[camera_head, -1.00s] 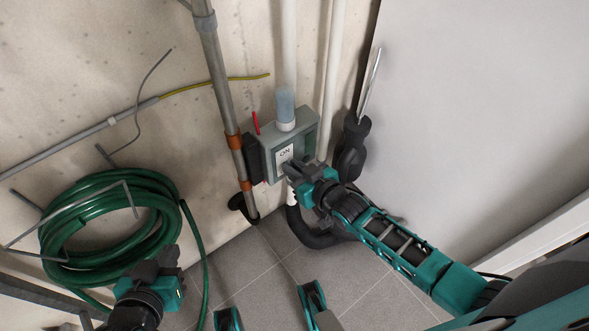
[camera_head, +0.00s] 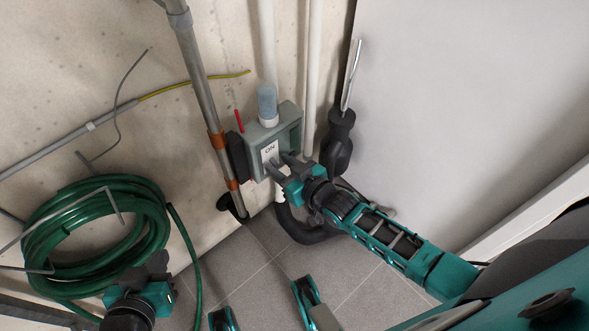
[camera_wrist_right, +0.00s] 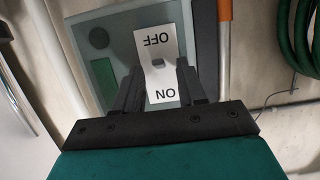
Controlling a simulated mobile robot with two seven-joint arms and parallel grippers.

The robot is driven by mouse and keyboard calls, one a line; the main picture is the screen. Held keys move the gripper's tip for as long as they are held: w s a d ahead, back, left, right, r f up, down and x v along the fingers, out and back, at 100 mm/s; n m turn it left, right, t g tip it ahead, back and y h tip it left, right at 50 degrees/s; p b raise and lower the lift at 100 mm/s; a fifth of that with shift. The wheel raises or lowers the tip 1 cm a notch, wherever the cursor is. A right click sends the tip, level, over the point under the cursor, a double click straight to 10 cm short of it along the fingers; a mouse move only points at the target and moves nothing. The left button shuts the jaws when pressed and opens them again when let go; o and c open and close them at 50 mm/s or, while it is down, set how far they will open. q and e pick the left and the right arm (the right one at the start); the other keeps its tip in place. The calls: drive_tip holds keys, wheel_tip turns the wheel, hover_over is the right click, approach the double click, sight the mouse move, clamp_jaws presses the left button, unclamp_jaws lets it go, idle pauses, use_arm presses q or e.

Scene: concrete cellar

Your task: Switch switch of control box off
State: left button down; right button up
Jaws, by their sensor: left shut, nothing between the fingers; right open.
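The grey control box (camera_head: 288,134) is mounted on the wall at the centre of the head view. A small grey switch (camera_wrist_right: 158,61) sits between the two words. My right gripper (camera_head: 279,164) is open at the box face. In the wrist view its fingers (camera_wrist_right: 160,80) stand either side of the label, with the switch between them; contact cannot be told. My left gripper (camera_head: 157,264) is shut and empty, low at left, away from the box.
A green hose coil (camera_head: 95,235) hangs on wall hooks at left. A metal pipe with orange clamps (camera_head: 197,90) runs just left of the box, white pipes (camera_head: 312,70) above and beside it.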

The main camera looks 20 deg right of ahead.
use_arm(q)
drive_tip(key=shift+d+r+p, duration=0.15)
drive_tip(key=shift+r+p, duration=1.7)
drive_tip(key=shift+r, duration=0.2)
use_arm(e)
drive_tip(key=v, duration=1.2)
drive_tip(key=shift+s, duration=0.2)
drive_tip(key=shift+d+r, duration=0.1)
drive_tip(key=shift+r, duration=0.05)
use_arm(q)
drive_tip(key=s+a+r+y+p, duration=0.1)
drive_tip(key=a+r+p, duration=0.2)
drive_tip(key=r+p, duration=0.4)
drive_tip(key=p, duration=0.4)
drive_tip(key=shift+s, duration=0.35)
use_arm(e)
drive_tip(key=s+r+m+g+h, duration=0.1)
drive_tip(key=s+r+g+h, duration=0.2)
drive_tip(key=r, duration=0.9)
drive_tip(key=shift+s+a+r, duration=0.25)
drive_tip(key=shift+s+a, duration=0.1)
drive_tip(key=shift+s, duration=0.65)
use_arm(q)
drive_tip(key=shift+a, duration=0.1)
